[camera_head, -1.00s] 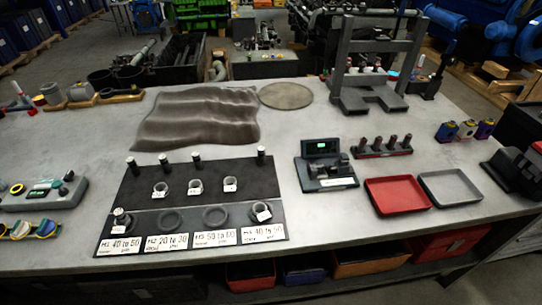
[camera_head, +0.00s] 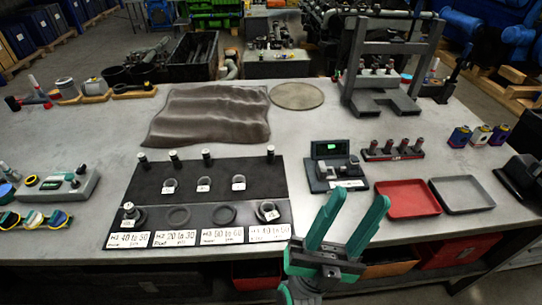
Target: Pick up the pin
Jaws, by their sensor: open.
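Several small dark pins with pale tops stand upright along the back of the black board, among them a left one (camera_head: 143,161), a middle one (camera_head: 207,157) and a right one (camera_head: 270,153). Another pin (camera_head: 129,208) stands at the front left of the board, at a ring. I cannot tell which pin is meant. My gripper (camera_head: 358,199) is at the lower right, in front of the bench, its green fingers spread and empty. It is apart from every pin, to the right of the black board (camera_head: 233,177).
Grey rings (camera_head: 203,184) and white label cards (camera_head: 180,239) lie on the board. A small device with a green display (camera_head: 327,150), a red tray (camera_head: 407,198) and a grey tray (camera_head: 462,193) are to the right. A dark press frame (camera_head: 389,70) stands behind.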

